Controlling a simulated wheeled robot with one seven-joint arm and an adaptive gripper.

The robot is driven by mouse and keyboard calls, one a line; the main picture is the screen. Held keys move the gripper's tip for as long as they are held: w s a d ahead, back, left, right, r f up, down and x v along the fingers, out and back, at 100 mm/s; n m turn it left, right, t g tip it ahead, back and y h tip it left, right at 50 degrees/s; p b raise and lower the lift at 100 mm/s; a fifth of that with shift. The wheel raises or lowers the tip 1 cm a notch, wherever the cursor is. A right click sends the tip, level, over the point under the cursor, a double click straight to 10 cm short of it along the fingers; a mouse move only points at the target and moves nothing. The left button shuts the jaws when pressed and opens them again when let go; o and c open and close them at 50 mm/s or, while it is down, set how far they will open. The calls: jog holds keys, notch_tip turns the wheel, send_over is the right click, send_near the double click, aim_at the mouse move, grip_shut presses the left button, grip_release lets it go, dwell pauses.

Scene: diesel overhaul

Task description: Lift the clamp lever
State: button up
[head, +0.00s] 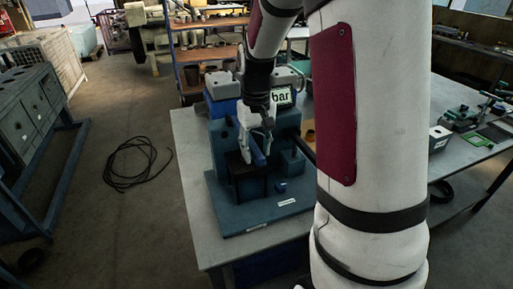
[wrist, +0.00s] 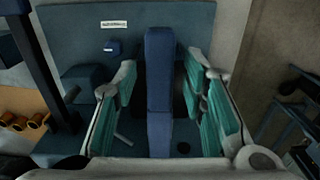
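The clamp lever is a blue bar (wrist: 159,95) that runs up the middle of the wrist view. In the head view the lever (head: 257,150) shows as a short blue piece on the blue test fixture (head: 222,137). My gripper (wrist: 162,82) is open, with one teal-padded finger on each side of the lever. Dark gaps show between the pads and the bar, so I see no contact. In the head view my gripper (head: 250,147) points down at the fixture, and the wrist hides part of it.
The fixture stands on a blue base plate (head: 228,217) on a grey table (head: 190,140). A display reading "bar" (head: 281,97) is behind the gripper. A dark upright post (wrist: 45,65) stands left of the fingers. Tools (head: 470,117) lie at the table's right.

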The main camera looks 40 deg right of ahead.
grip_shut()
jog(key=shift+w+r+g, duration=0.2)
jog(key=shift+r+g, duration=0.2)
jog(key=shift+r, duration=0.4)
jog(key=w+d+r+g+y+b, duration=0.1)
jog(key=w+r+g+b, duration=0.3)
jog(key=r, duration=0.6)
jog(key=shift+w+d+g+y+b, duration=0.3)
jog(key=shift+w+g+y, duration=0.2)
jog(key=shift+g, duration=0.7)
jog(key=shift+r, duration=0.1)
